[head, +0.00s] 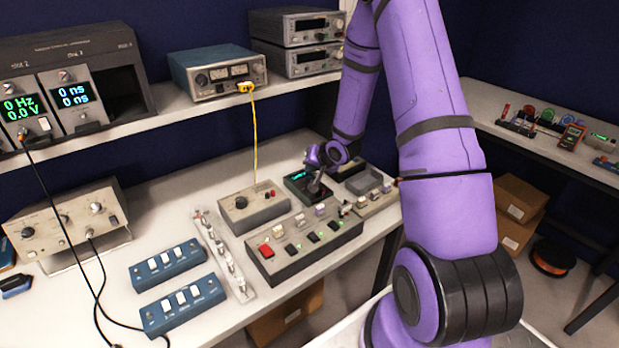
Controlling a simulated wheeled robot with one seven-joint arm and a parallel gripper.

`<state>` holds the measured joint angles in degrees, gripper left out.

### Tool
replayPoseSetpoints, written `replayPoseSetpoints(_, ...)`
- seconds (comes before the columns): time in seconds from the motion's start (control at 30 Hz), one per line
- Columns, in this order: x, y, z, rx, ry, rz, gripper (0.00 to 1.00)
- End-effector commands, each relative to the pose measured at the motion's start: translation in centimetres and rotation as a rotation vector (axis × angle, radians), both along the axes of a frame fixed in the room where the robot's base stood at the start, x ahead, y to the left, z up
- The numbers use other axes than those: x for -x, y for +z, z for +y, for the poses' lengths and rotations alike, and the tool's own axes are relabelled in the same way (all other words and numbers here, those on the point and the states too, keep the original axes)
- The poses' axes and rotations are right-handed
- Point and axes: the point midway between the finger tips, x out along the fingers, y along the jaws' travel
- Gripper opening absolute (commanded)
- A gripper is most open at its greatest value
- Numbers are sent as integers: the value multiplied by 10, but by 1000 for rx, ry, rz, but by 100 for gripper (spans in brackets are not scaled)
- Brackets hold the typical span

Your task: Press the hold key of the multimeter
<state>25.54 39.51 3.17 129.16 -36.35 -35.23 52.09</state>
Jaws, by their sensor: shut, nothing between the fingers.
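A dark device with a lit green display (296,175), which looks like the multimeter, lies on the workbench near the middle of the head view. My gripper (317,190) is shut and empty, pointing down at its right part. The fingertips are over or on its face; I cannot tell if they touch. The gripper hides part of the face, and the hold key cannot be made out at this size.
A grey switch box (304,247) with a red button stands in front, and a grey knob box (254,209) to the left. A grey tray-like unit (369,187) is at right. A yellow cable (256,135) hangs from the shelf.

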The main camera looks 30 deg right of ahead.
Motion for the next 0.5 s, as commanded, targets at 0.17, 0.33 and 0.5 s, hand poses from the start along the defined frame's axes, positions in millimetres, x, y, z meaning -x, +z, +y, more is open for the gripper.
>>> replayPoseSetpoints(0.17,0,0,0,0,0,0,0)
replayPoseSetpoints(0.33,0,-1,0,0,0,0,0)
replayPoseSetpoints(0.5,0,-6,0,-1,-1,0,0)
